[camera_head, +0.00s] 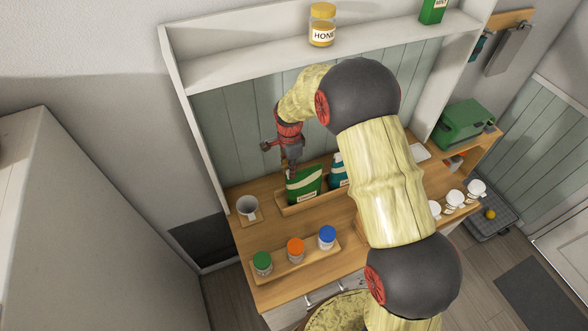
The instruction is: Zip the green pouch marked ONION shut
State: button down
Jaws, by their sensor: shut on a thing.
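The green pouch (306,188) stands in a low wooden tray (288,210) at the back of the wooden counter. It has a pale label near its base, too small to read here. My gripper (291,172) points down at the pouch's upper left corner and is shut there, on what looks like the pouch's zip. The fingertips are small and dark, so the zip itself and how far it is closed cannot be made out. A teal pouch (337,172) stands to the right in the same tray, partly hidden by my arm.
Jars with green (262,260), orange (295,246) and blue (327,234) lids stand on a board in front. A honey jar (322,25) is on the shelf above. White-lidded jars (454,199) stand at right. My arm covers the counter's middle right.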

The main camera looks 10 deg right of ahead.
jog(key=c, duration=1.7)
grip_release()
jog(key=shift+a, duration=0.1)
notch_tip(320, 180, up, 12)
jog(key=shift+r, duration=0.1)
